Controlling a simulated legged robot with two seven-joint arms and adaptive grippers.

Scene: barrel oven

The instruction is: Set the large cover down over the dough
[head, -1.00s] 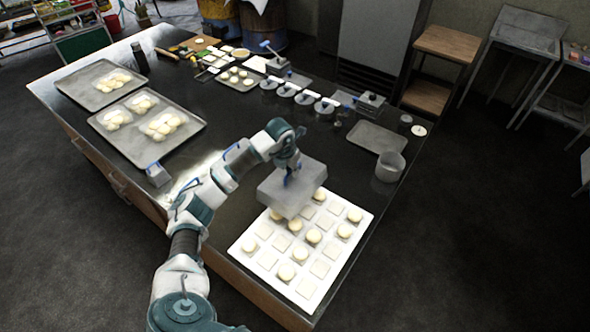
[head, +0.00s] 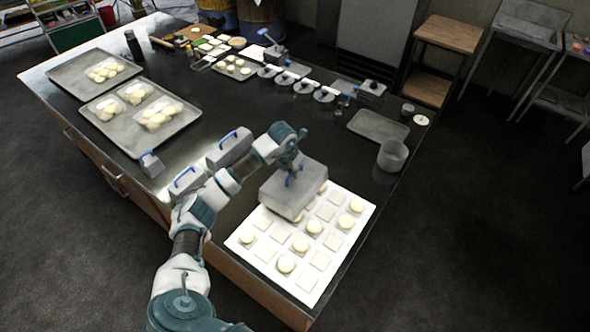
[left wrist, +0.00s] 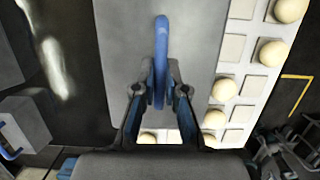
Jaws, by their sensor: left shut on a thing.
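My left gripper (head: 292,178) is shut on the blue handle (left wrist: 161,60) of the large grey box-shaped cover (head: 287,198). In the left wrist view the cover's flat top (left wrist: 205,45) fills the upper middle, with the handle between the fingers. The cover is over the far-left part of a white board (head: 240,245) and hides that part. Round pale dough pieces (head: 299,243) lie on the board among flat square pieces (head: 320,260). I cannot tell whether the cover touches the board, or what is under it.
Two grey covers with blue handles (head: 229,148) (head: 187,181) and a smaller one (head: 151,165) stand left of my arm. Dough trays (head: 140,145) lie at the far left. A round pot (head: 392,155) and an empty tray (head: 378,127) are beyond the board.

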